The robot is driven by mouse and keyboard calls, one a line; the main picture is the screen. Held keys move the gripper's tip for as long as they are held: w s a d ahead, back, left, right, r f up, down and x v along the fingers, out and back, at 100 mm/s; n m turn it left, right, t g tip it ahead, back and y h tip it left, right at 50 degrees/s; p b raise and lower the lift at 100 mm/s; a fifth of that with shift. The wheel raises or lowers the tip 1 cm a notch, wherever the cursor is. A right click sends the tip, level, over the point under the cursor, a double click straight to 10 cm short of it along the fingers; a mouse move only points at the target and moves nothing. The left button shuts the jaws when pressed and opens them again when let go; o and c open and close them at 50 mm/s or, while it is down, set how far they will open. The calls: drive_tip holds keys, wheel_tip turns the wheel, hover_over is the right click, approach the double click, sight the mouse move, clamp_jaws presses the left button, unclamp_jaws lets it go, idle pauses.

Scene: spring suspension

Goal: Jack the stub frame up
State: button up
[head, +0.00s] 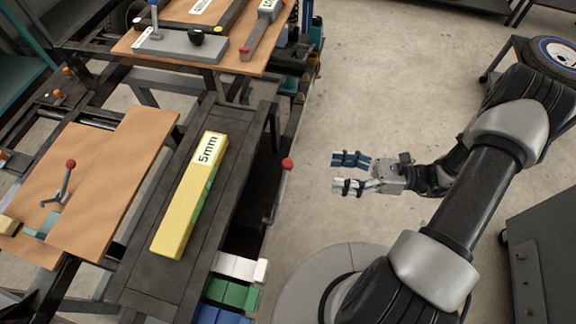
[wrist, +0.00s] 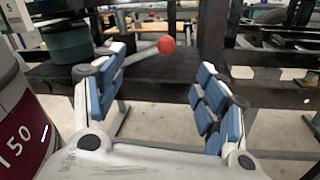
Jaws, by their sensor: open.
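A lever with a red ball knob (head: 287,163) stands out from the right side of the dark metal frame (head: 226,183). In the wrist view its red ball (wrist: 166,45) shows beyond and between my fingers, with a grey rod running off to the left. My gripper (head: 338,172) is open and empty, its blue-padded fingers pointing left toward the lever, apart from it. Both fingers also show spread in the wrist view (wrist: 157,80). I cannot tell which part is the stub frame.
A yellow block marked 5mm (head: 190,195) lies on the dark frame top. A second red-knobbed handle (head: 70,163) stands on a wooden board at left. White, green and blue blocks (head: 232,293) sit at the lower edge. The floor (head: 345,90) around my gripper is clear.

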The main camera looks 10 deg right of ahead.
sight(292, 168)
drive_tip(key=w+a, duration=0.1)
drive_tip(key=a, duration=0.3)
drive_tip(key=a+b, duration=0.1)
drive_tip(key=a, duration=0.4)
drive_tip(key=w+a+b, duration=0.1)
drive_tip(key=a, duration=0.3)
drive_tip(key=shift+w+a, duration=0.25)
drive_tip(key=shift+w, duration=0.1)
drive_tip(key=c, duration=1.5)
